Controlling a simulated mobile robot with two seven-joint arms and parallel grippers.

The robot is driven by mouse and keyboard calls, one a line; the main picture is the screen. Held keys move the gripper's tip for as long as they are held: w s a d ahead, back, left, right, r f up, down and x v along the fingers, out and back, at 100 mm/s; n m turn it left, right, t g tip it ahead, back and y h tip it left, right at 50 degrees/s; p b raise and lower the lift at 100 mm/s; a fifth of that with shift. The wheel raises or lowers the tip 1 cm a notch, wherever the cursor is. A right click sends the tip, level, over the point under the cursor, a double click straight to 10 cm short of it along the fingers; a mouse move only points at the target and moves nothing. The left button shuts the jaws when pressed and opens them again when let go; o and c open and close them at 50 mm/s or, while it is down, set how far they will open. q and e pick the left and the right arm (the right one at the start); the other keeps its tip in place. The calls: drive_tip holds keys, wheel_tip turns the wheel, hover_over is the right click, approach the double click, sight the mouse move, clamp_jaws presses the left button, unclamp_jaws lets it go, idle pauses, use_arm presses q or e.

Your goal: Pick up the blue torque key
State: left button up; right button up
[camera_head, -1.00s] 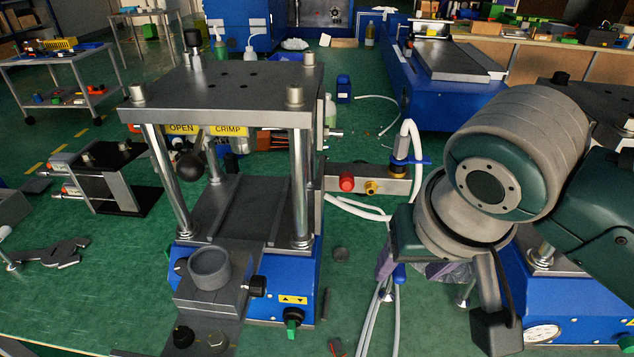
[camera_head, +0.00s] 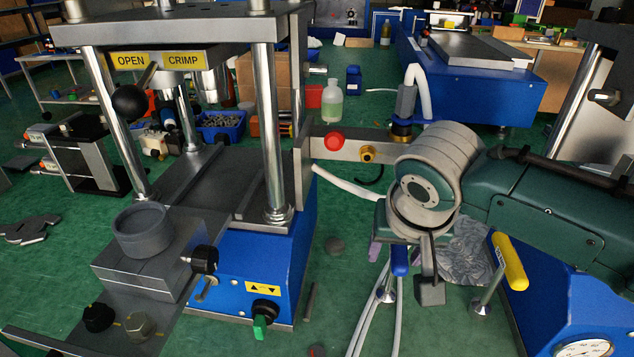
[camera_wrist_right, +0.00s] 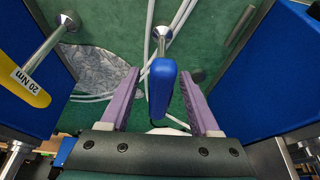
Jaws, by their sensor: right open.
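The blue torque key (camera_head: 399,260) has a blue handle on a metal shaft with a round foot, and stands on the green surface between the two blue machines. In the right wrist view its blue handle (camera_wrist_right: 162,88) lies between the two purple fingers of my right gripper (camera_wrist_right: 158,76). The fingers are spread, with a gap on each side of the handle. In the head view my right gripper (camera_head: 386,247) is at the handle, and my wrist hides part of the fingers. My left gripper is not in view.
A yellow torque key (camera_head: 510,262), marked 20 Nm in the wrist view (camera_wrist_right: 30,86), stands to the right. White hoses (camera_head: 370,318) run beside the blue key. The crimping press (camera_head: 262,250) stands to the left.

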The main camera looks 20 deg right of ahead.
drive_tip(key=shift+x, duration=1.05)
clamp_jaws()
